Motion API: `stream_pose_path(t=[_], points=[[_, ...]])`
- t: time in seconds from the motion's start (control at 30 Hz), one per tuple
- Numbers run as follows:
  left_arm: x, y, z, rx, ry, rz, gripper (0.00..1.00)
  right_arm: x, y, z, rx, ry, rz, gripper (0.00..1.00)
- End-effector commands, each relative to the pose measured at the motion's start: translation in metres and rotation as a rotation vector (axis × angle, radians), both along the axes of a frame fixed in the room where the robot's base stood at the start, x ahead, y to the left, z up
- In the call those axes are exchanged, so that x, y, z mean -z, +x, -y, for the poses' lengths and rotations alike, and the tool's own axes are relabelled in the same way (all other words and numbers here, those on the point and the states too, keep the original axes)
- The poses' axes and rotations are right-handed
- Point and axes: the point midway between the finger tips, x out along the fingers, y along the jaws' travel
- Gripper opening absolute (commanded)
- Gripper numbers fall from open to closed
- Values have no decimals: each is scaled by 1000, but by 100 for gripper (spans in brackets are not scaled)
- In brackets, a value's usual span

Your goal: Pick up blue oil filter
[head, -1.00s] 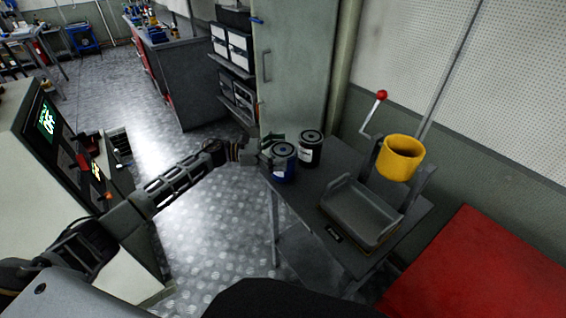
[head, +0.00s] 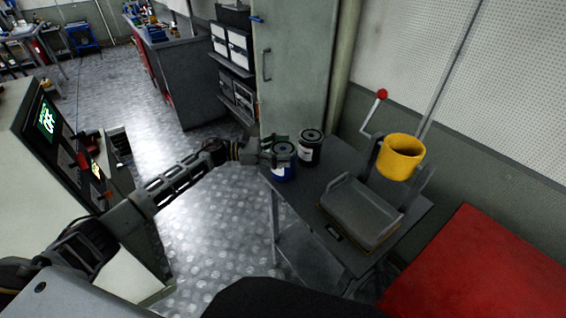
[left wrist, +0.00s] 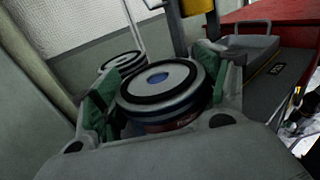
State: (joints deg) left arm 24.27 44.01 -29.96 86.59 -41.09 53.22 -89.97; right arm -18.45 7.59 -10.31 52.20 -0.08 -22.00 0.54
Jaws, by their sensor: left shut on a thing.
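The blue oil filter (head: 283,172) stands upright at the left end of the grey metal table in the head view. My left gripper (head: 279,150) is shut on it, with a finger on either side near its top. In the left wrist view the filter's round lid (left wrist: 160,85) sits between the green-padded fingers (left wrist: 158,98). Whether the filter's base touches the table is hard to tell. My right gripper is in neither view.
A black filter (head: 310,148) stands close behind and right of the blue one. A grey tray (head: 345,222) and a lever press with a yellow cup (head: 400,157) occupy the table's right part. A tall cabinet (head: 292,65) stands behind; a red surface (head: 490,265) lies front right.

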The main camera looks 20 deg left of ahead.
Motion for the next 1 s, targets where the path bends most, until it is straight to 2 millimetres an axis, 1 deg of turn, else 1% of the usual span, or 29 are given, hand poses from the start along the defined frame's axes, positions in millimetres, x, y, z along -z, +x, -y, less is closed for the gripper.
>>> stream_pose_path(t=[0.03,0.2,0.23,0.5,0.67,0.87,1.0], points=[[0,0,0,0,0,-1,27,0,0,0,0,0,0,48],[0,0,0,-1,0,-1,5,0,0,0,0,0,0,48],[-2,1,0,-1,-3,2,3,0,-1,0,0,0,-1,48],[-3,1,0,0,-2,3,2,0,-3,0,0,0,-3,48],[-10,1,0,0,-2,4,2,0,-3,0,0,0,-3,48],[-29,1,-1,-1,-1,6,2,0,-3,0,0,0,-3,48],[-48,1,0,0,-2,7,2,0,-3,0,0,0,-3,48]])
